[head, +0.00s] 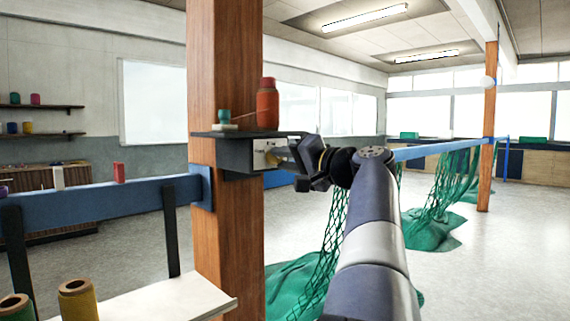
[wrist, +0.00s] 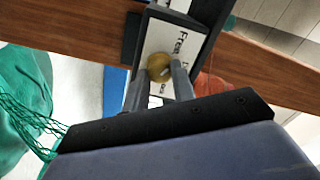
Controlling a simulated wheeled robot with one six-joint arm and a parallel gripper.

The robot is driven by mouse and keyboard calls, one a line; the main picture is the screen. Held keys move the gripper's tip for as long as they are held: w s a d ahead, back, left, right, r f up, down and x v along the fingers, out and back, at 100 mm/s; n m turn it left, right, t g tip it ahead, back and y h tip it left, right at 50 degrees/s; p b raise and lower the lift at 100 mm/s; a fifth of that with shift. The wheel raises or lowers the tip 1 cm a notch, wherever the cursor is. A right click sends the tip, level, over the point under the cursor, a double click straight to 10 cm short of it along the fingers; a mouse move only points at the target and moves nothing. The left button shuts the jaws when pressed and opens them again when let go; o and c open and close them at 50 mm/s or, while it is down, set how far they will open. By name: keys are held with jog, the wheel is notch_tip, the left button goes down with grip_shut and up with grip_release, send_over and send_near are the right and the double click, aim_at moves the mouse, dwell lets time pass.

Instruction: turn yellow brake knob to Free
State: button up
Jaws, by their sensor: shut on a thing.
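The yellow brake knob (wrist: 158,62) sits on a white label plate (wrist: 166,38) in the wrist view. The word Free is printed on the plate above the knob, and more lettering below is partly covered. My gripper (wrist: 160,78) is shut on the knob, one finger on each side. A small pale mark shows on the knob, but I cannot tell which word it points at. In the head view my gripper (head: 287,158) is at the front of the dark box (head: 233,158) on the wooden post, and the knob is mostly hidden.
A blue rail (head: 95,203) runs left from the post. Green nets (head: 428,225) hang on the right. Open floor (head: 480,270) lies at the right.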

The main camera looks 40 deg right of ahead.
dwell(0.4)
jog(key=o, duration=1)
jog(key=shift+s, duration=0.1)
jog(key=s+d, duration=0.1)
jog(key=s, duration=0.9)
jog(key=shift+s+f, duration=0.15)
jog(key=shift+s, duration=0.15)
jog(key=w, duration=0.7)
jog(key=w+a, duration=0.1)
jog(key=w, duration=0.3)
jog(key=shift+s, duration=0.15)
